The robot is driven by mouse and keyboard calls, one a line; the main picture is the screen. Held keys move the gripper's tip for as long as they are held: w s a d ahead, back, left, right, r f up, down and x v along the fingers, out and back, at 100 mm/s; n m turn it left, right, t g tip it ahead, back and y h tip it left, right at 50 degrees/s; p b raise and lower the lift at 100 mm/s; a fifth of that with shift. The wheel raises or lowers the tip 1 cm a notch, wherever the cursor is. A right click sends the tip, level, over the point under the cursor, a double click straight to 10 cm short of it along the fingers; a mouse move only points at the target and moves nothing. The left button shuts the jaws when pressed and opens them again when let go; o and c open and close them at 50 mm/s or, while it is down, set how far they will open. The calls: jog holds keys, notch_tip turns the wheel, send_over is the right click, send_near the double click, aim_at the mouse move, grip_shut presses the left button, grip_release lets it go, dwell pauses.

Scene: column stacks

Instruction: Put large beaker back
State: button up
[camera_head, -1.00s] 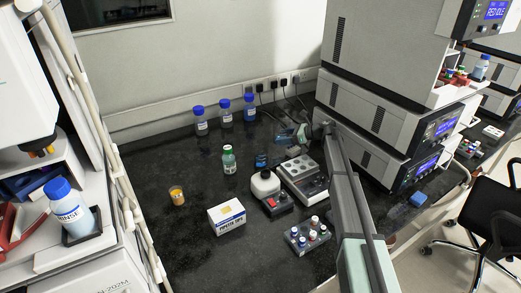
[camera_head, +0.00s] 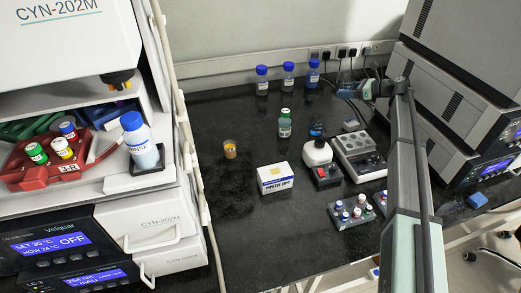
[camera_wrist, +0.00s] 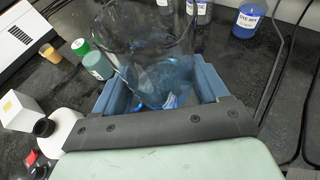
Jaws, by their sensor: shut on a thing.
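A large clear glass beaker (camera_wrist: 150,45) fills the upper middle of the wrist view, its wall between the blue fingers of my gripper (camera_wrist: 163,90). The gripper is shut on it. Through the glass I see a bluish tint near its lower part; I cannot tell whether that is liquid or the fingers behind. In the head view my gripper (camera_head: 352,91) is at the back of the black bench, right of the blue-capped bottles. The beaker is too small and clear to make out there.
Blue-capped bottles (camera_head: 288,77) stand along the back wall. A green-capped bottle (camera_head: 285,124), an orange-filled cup (camera_head: 230,149), a white box (camera_head: 274,179), a grey block device (camera_head: 360,155) and a vial rack (camera_head: 352,211) stand on the bench (camera_head: 235,205). Grey stacked instruments (camera_head: 455,95) rise at right.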

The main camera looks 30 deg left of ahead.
jog(key=s+a, duration=1.2)
jog(key=s, duration=0.2)
send_over(263, 151)
jog(key=f, duration=0.1)
jog(key=shift+f, duration=7)
jog(key=shift+f, duration=0.15)
jog(key=o, duration=1.2)
